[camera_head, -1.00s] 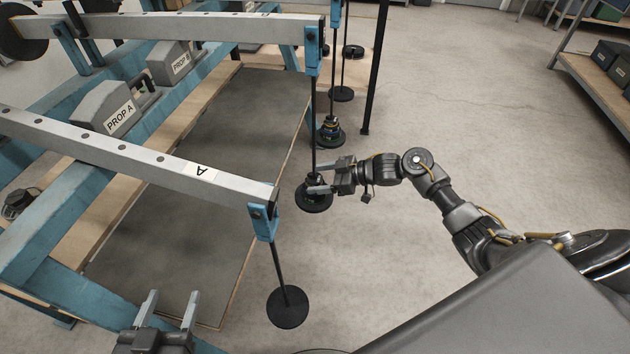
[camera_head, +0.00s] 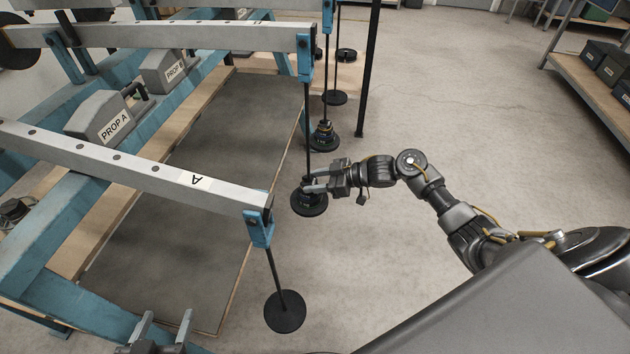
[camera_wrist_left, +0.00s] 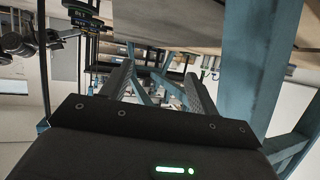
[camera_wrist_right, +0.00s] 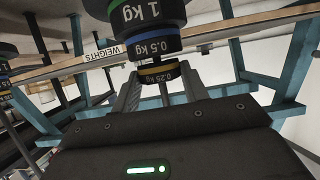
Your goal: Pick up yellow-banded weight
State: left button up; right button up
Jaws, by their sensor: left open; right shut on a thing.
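The yellow-banded weight (camera_wrist_right: 158,73), marked 0.25 kg, shows in the right wrist view between my right fingers. It is the top piece of a stack with a blue-banded 0.5 kg weight (camera_wrist_right: 152,49) and a green-banded 1 kg weight (camera_wrist_right: 146,14); that view is upside down. In the head view this dark stack (camera_head: 309,206) sits around a hanger rod under the middle beam. My right gripper (camera_head: 309,187) is shut on the yellow-banded weight, at the rod. My left gripper (camera_head: 164,314) is open and empty at the bottom edge.
The near beam (camera_head: 130,168), marked A, carries a rod with a bare round plate (camera_head: 285,311). Another stack (camera_head: 323,136) hangs farther back. A dark upright post (camera_head: 367,75) stands behind. A shelf (camera_head: 590,95) is at the right. The floor between is clear.

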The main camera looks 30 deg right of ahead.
aim_at(315, 182)
jog(key=shift+r+p, duration=0.85)
jog(key=shift+r, duration=0.1)
jog(key=shift+r+p, duration=0.7)
jog(key=shift+p, duration=0.1)
pick_arm(q)
jog(key=s+a+f+n+g+y+p, duration=0.15)
jog(key=s+a+f+g+y, duration=0.35)
jog(key=s+a+f+g, duration=0.5)
jog(key=shift+n+t, duration=0.3)
jog(key=shift+n, duration=0.15)
jog(key=shift+w+d+f+p, duration=0.15)
jog(key=shift+f+p, duration=0.2)
jog(key=shift+f, duration=0.4)
jog(key=shift+w+d+f+p, duration=0.1)
jog(key=shift+d+f+p, duration=0.15)
jog(key=shift+f, duration=0.55)
jog(key=shift+w+d+f+p, duration=0.1)
jog(key=shift+f+p, duration=0.3)
jog(key=shift+f, duration=0.35)
pick_arm(e)
jog(key=s+d, duration=1.1)
jog(key=d, duration=0.3)
jog(key=shift+d+f, duration=0.15)
pick_arm(q)
jog(key=shift+r+p, duration=0.55)
pick_arm(e)
jog(key=shift+r, duration=0.4)
jog(key=shift+d, duration=0.1)
